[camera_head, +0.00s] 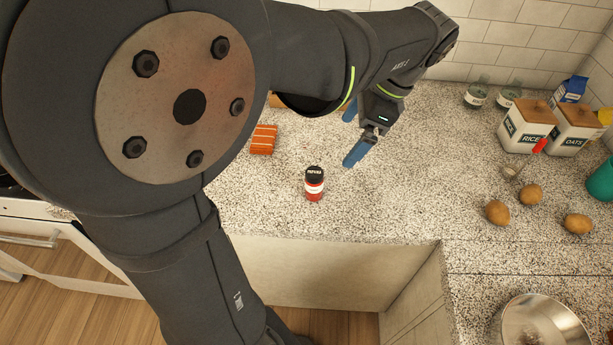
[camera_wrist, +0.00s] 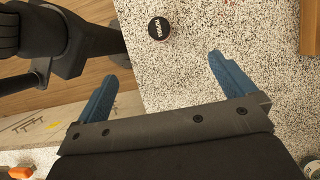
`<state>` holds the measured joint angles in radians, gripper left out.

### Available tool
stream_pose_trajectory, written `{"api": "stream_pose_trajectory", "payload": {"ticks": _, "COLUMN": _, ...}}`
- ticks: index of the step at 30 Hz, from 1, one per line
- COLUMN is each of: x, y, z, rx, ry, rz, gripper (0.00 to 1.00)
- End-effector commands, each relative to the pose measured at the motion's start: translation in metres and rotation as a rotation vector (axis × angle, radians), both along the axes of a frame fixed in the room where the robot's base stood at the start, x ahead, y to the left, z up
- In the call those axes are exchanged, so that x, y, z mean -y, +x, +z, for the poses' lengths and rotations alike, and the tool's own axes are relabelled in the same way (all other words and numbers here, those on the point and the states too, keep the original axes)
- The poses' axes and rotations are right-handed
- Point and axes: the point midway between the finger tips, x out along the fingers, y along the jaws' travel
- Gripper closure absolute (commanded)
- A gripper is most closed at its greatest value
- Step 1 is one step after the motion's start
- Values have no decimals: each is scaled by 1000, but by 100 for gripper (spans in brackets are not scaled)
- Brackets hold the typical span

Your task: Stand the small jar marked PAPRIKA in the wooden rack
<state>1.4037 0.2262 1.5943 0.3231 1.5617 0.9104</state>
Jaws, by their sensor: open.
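A small jar (camera_head: 314,184) with a black lid and red contents stands upright on the speckled counter near its front edge. Its lid (camera_wrist: 159,28) shows from above in the wrist view, with white lettering too small to read surely. My gripper (camera_head: 348,135) is open and empty, to the right of and behind the jar in the head view. In the wrist view my gripper (camera_wrist: 162,70) has its blue fingers spread, with the lid beyond the fingertips, between their lines. A wooden piece (camera_wrist: 308,28) at the right edge may be the rack; my arm mostly hides it in the head view.
An orange slatted item (camera_head: 264,139) lies left of the jar. RICE (camera_head: 524,128) and OATS (camera_head: 573,130) canisters, glass jars (camera_head: 475,97) and several potatoes (camera_head: 530,194) stand to the right. A metal bowl (camera_head: 540,325) is at the lower right. Counter between jar and potatoes is clear.

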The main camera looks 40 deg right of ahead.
Motion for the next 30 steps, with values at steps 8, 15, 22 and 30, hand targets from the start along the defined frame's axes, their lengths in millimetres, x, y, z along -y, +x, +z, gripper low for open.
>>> {"api": "stream_pose_trajectory", "payload": {"ticks": 8, "x": 5, "y": -5, "z": 16, "rx": 0, "ry": 0, "rz": -1, "gripper": 0}}
{"api": "stream_pose_trajectory", "payload": {"ticks": 15, "x": 5, "y": -5, "z": 16, "rx": 0, "ry": 0, "rz": 0, "gripper": 12}}
{"api": "stream_pose_trajectory", "payload": {"ticks": 22, "x": 5, "y": -5, "z": 16, "rx": 0, "ry": 0, "rz": 0, "gripper": 37}}
{"api": "stream_pose_trajectory", "payload": {"ticks": 30, "x": -1, "y": 2, "z": 17, "rx": -10, "ry": -35, "rz": 70, "gripper": 37}}
